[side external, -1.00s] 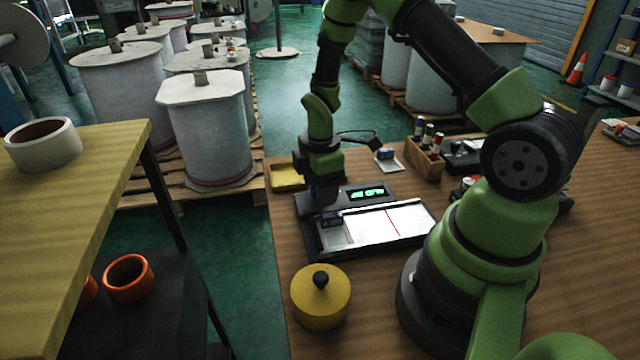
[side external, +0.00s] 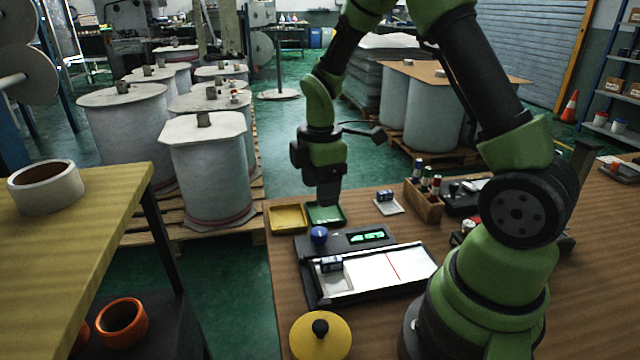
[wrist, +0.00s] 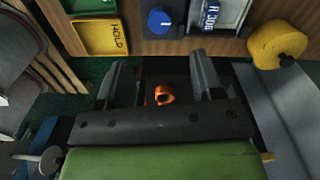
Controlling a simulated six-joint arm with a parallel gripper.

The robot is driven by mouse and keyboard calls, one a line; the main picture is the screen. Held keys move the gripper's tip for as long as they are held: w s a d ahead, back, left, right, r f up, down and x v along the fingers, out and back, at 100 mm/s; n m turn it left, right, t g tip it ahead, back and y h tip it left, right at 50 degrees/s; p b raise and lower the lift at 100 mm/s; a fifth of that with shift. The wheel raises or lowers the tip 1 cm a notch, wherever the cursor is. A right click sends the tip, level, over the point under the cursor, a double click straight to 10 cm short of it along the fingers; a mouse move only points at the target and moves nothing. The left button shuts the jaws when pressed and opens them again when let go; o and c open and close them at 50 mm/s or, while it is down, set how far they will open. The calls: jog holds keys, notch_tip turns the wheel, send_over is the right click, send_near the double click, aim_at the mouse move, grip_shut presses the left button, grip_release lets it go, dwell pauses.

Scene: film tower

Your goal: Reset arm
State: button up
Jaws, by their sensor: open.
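My gripper (side external: 323,196) hangs pointing down in the side external view, raised above the back edge of the work table. In the wrist view, its two fingers stand apart with nothing between them (wrist: 162,82). A blue knob (side external: 319,235) sits on the black device (side external: 343,241) below the gripper; the knob (wrist: 160,20) also shows at the top of the wrist view.
A yellow tray (side external: 287,217) and a green tray (side external: 327,214) lie at the table's back left. A yellow lidded pot (side external: 320,335) stands in front. Large white rolls (side external: 208,165) stand beyond the table.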

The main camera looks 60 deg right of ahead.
jog(key=s+a+r+m+t+y, duration=0.1)
jog(key=s+a+r+m+t, duration=0.2)
jog(key=s+a+r+m, duration=0.2)
jog(key=s+a+r+m+t+y, duration=0.1)
jog(key=s+a+r+m+t, duration=0.3)
jog(key=s+r+m, duration=0.5)
notch_tip(320, 180, up, 4)
jog(key=shift+s+a+f+m, duration=0.15)
jog(key=shift+s+a+m, duration=0.25)
jog(key=shift+a, duration=0.6)
